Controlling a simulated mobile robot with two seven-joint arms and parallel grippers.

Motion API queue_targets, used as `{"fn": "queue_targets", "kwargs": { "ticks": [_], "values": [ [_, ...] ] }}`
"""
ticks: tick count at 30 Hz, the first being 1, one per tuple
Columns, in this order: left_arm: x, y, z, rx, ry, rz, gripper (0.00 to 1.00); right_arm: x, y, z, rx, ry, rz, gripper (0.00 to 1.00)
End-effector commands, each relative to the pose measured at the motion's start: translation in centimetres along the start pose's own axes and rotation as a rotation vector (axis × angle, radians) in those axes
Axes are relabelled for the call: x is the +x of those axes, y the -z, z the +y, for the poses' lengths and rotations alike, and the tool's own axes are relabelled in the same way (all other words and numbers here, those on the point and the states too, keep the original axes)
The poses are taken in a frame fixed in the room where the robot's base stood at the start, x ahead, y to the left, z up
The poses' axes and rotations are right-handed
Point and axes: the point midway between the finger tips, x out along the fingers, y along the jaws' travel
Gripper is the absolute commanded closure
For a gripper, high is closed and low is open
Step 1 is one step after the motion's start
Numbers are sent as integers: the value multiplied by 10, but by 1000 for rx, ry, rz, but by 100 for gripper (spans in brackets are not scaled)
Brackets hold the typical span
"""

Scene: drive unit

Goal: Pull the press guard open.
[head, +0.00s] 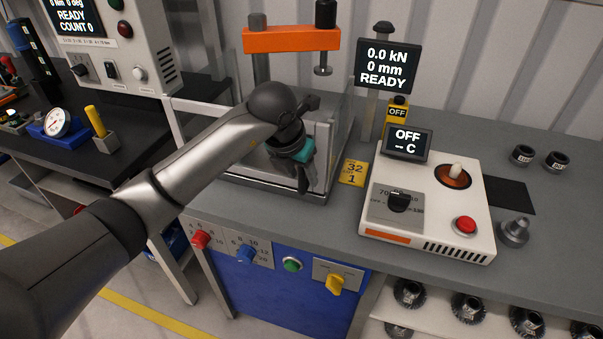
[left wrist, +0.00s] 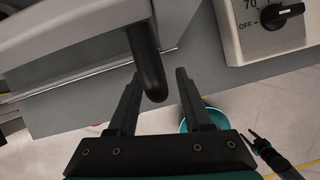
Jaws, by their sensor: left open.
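The press guard (head: 322,132) is a pale framed box on the press, below the orange crossbar (head: 292,39). It looks closed, though my arm covers part of its front. My left gripper (head: 303,178) is in front of the guard, pointing down. In the left wrist view the guard's black handle (left wrist: 147,62) reaches down between the two open fingers of my left gripper (left wrist: 158,82). The handle lies closer to the left finger; I cannot tell whether they touch. A dark part with teal at the lower right of that view seems to be my right gripper (left wrist: 262,146), too small to read.
A white heater unit (head: 425,215) with a knob and red button stands right of the press. A yellow tag (head: 353,172) lies between them. The blue front panel (head: 290,290) below carries knobs. A display (head: 387,65) reads 0.0 kN, READY.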

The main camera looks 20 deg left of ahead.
Motion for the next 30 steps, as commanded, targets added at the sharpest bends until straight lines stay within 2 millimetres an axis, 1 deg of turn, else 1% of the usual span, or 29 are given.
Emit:
{"fn": "queue_targets", "kwargs": {
  "ticks": [7,8,21,30],
  "values": [
    [1,0,0,0,0,-1,50,0,0,0,0,0,0,50],
    [1,0,0,0,0,-1,52,0,0,0,0,0,0,50],
    [1,0,0,0,0,-1,100,0,0,0,0,0,0,50],
    [0,0,0,0,0,-1,100,0,0,0,0,0,-1,50]
  ]
}}
